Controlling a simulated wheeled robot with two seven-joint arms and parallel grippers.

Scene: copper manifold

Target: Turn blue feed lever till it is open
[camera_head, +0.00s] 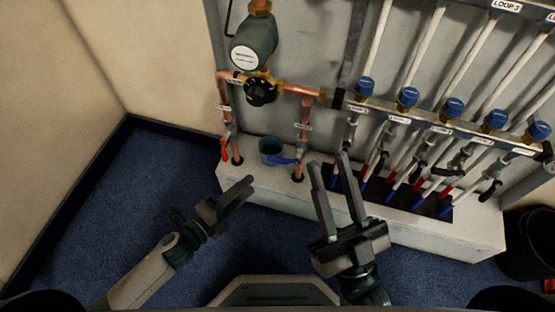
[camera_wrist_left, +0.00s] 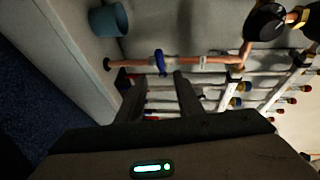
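The blue feed lever (camera_head: 283,161) sits low on the right-hand copper pipe (camera_head: 304,125), just above the white ledge. It sticks out to the left, crosswise to the pipe. In the left wrist view the blue lever (camera_wrist_left: 160,62) shows just beyond the fingertips, in line with the gap between them. My left gripper (camera_head: 250,183) is in front of the ledge, left of and below the lever, and apart from it. Its fingers (camera_wrist_left: 158,82) stand apart with nothing between them. My right gripper (camera_head: 328,160) is open and empty, right of the lever.
A blue cup (camera_head: 270,150) stands on the ledge (camera_head: 400,225) left of the lever; it also shows in the wrist view (camera_wrist_left: 108,19). A red lever (camera_head: 225,149) is on the left pipe. Several loop pipes and blue-capped valves fill the right. Blue carpet (camera_head: 90,210) is clear.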

